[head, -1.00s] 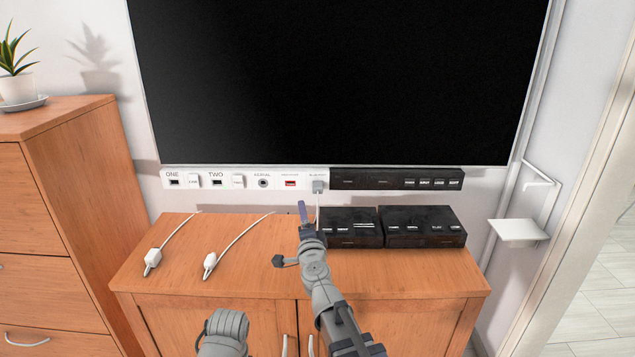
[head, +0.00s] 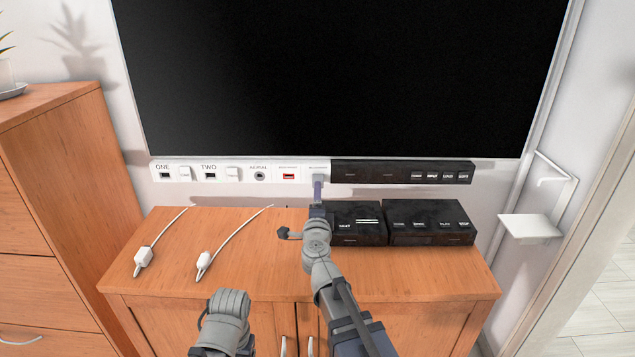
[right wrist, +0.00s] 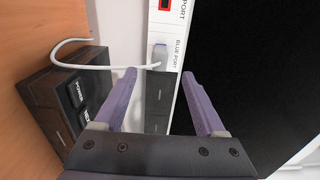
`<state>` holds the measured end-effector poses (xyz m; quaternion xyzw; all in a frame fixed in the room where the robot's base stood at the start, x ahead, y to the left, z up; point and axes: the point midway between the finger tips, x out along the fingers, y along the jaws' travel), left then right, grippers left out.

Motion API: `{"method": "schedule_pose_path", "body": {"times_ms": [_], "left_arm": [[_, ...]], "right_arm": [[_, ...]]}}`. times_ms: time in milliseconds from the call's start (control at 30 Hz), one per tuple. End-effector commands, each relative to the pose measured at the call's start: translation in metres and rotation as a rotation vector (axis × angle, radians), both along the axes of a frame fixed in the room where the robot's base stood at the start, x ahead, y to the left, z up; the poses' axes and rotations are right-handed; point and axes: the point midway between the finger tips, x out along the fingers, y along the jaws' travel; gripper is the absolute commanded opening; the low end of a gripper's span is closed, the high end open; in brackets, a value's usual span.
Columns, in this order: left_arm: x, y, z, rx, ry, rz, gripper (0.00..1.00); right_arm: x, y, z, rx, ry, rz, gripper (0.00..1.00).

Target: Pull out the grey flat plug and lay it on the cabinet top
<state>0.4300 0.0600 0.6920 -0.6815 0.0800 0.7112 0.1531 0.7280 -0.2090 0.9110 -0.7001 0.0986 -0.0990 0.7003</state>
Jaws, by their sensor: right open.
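The grey flat plug (head: 318,179) sits in the port labelled BLUE PORT, at the right end of the white strip (head: 273,173) under the screen. It also shows in the right wrist view (right wrist: 160,52), with a white cable running left from it. My right gripper (head: 318,190) is just below the plug in the head view. In the right wrist view my right gripper (right wrist: 158,76) is open, with its purple fingers apart and the plug beyond their tips, in line with the gap. The wooden cabinet top (head: 240,250) lies below. Of my left arm only a grey link shows.
Two black boxes (head: 430,222) stand on the cabinet top right of my right arm. Two white cable ends (head: 143,258) (head: 203,262) lie on its left. The top between them and my arm is clear. A white wall shelf (head: 530,227) is at right.

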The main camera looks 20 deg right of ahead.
Motion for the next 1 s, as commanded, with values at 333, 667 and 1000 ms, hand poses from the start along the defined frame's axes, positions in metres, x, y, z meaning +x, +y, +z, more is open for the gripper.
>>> {"method": "schedule_pose_path", "body": {"times_ms": [333, 667, 1000], "left_arm": [[0.000, 0.000, 0.000, 0.000, 0.000, 0.000, 0.71], [0.000, 0.000, 0.000, 0.000, 0.000, 0.000, 0.71], [0.000, 0.000, 0.000, 0.000, 0.000, 0.000, 0.71]], "right_arm": [[0.033, -0.009, 0.000, 0.000, 0.000, 0.000, 0.72], [0.075, -0.021, 0.000, 0.000, 0.000, 0.000, 0.72], [0.084, -0.024, 0.000, 0.000, 0.000, 0.000, 0.72]]}}
